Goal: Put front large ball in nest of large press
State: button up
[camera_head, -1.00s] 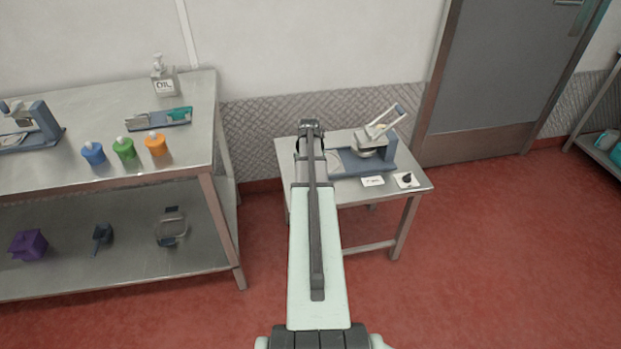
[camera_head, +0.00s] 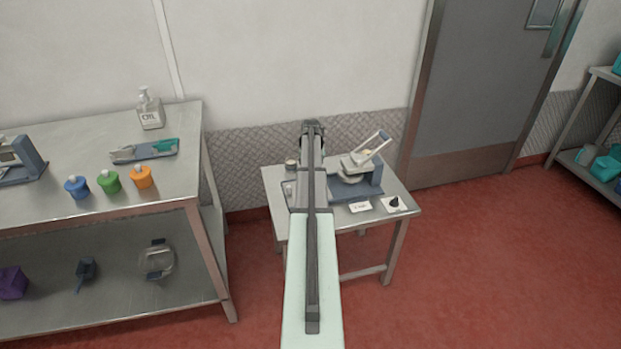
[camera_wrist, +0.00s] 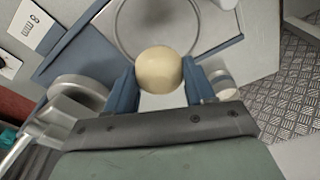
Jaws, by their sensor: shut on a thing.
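My gripper (camera_wrist: 161,88) is shut on a cream ball (camera_wrist: 160,68) in the wrist view, one blue finger on each side. My arm hides the gripper and ball in the head view. The large press (camera_head: 362,180), with a blue-grey base and raised handle, stands on the small table right of my arm. In the wrist view its base (camera_wrist: 75,58) and a round metal part (camera_wrist: 78,92) are left of the ball. A thin circular outline (camera_wrist: 118,22) lies beyond the ball; I cannot tell whether it is the nest. The ball appears above the surface.
A small round cup (camera_head: 291,164) stands left of my arm on the small table (camera_head: 408,212). An 8 mm card (camera_wrist: 33,24) and a black-knobbed piece (camera_head: 394,203) lie before the press. A longer bench (camera_head: 60,150) with coloured pots is left.

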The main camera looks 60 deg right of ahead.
jog(key=shift+a+f, duration=0.15)
jog(key=shift+f, duration=2.8)
jog(key=shift+f, duration=0.7)
jog(key=o, duration=1.1)
jog(key=shift+o, duration=0.5)
jog(key=shift+o, duration=0.8)
jog(key=shift+r, duration=0.1)
